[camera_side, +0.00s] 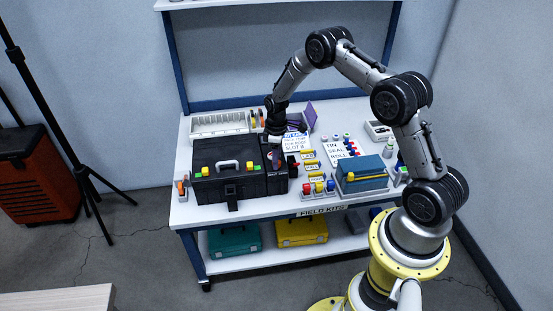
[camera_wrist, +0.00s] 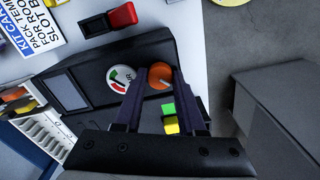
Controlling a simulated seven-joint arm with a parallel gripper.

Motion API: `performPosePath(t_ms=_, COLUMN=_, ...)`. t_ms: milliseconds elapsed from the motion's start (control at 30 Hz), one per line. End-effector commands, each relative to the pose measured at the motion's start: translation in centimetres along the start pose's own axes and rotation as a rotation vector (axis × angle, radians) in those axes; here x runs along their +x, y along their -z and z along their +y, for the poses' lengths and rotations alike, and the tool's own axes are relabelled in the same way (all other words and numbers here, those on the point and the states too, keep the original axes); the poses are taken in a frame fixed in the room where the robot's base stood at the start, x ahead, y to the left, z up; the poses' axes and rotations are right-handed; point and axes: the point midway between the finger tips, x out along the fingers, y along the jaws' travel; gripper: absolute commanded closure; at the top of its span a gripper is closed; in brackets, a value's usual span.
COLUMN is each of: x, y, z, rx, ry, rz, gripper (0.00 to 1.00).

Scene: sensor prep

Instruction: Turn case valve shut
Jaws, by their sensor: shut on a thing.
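The black case (camera_side: 225,186) stands closed on the left of the bench, with a pale handle and yellow and green latches on its top and front. In the wrist view its side panel (camera_wrist: 160,50) carries an orange round valve knob (camera_wrist: 159,77) with a light pointer line. A round white gauge (camera_wrist: 121,78) with green and red marks sits just left of the knob, partly behind a finger. My gripper (camera_wrist: 161,72) has its dark purple fingers on either side of the knob, shut on it. In the side view my gripper (camera_side: 274,138) is at the case's right end; the knob is hidden there.
A kit card (camera_side: 295,143) and a tin-seal-roll card (camera_side: 340,152) lie right of the case. A blue box (camera_side: 362,174) and small coloured caps (camera_side: 318,187) crowd the front right. A white slotted rack (camera_side: 218,124) stands behind. A red switch (camera_wrist: 122,15) is near the case panel.

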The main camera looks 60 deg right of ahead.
Motion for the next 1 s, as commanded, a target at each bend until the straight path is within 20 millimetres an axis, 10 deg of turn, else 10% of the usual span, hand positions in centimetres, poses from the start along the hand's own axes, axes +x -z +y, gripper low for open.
performPosePath(t_ms=700, x=-0.07, y=0.11, z=0.01, rx=0.072, ry=-0.001, rz=0.002, gripper=1.00)
performPosePath(t_ms=733, x=-0.07, y=0.11, z=0.01, rx=0.072, ry=-0.001, rz=0.002, gripper=0.55)
performPosePath(t_ms=867, x=-0.05, y=0.09, z=0.01, rx=0.071, ry=-0.001, rz=0.002, gripper=0.32)
performPosePath(t_ms=1000, x=-0.04, y=0.06, z=0.01, rx=0.071, ry=-0.001, rz=0.001, gripper=0.31)
